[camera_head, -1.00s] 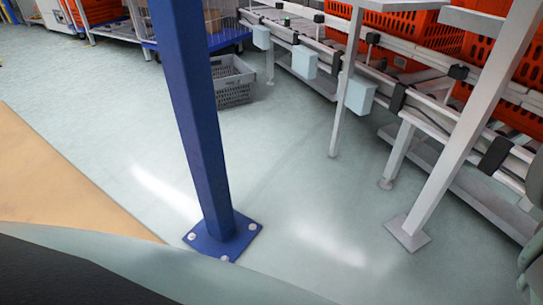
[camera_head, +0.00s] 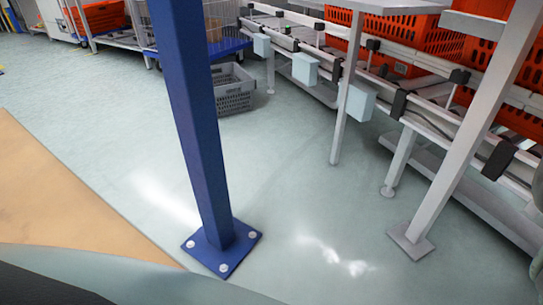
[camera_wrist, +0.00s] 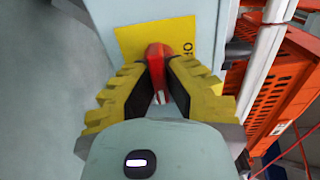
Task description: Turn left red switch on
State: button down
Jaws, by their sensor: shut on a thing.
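In the wrist view, a red switch handle (camera_wrist: 156,62) stands in front of a yellow plate (camera_wrist: 182,36) on a pale grey-blue box (camera_wrist: 100,14). Part of some black lettering, including an "O" and an "F", shows at the plate's right side. My gripper (camera_wrist: 162,75) has yellow ribbed fingers on both sides of the red handle and is shut on it. The handle's lower part is partly hidden between the fingers. The head view shows neither my gripper nor the red handle.
In the head view, a blue post (camera_head: 195,120) stands in front. Several pale boxes hang along the conveyor (camera_head: 425,62) at the right, with orange totes (camera_head: 395,38) on it. A grey crate (camera_head: 233,90) sits on the floor. Open floor (camera_head: 290,170) lies between.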

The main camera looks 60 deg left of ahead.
jog(key=shift+s+d+f, duration=0.1)
jog(key=shift+s+f, duration=0.05)
jog(key=shift+f, duration=0.25)
jog(key=c, duration=1.4)
grip_release()
jog(key=o, duration=0.3)
jog(key=shift+w+d+r, duration=0.1)
jog(key=shift+w+r, duration=0.1)
jog(key=shift+o, duration=0.4)
jog(key=shift+w+r, duration=0.15)
jog(key=shift+r, duration=0.15)
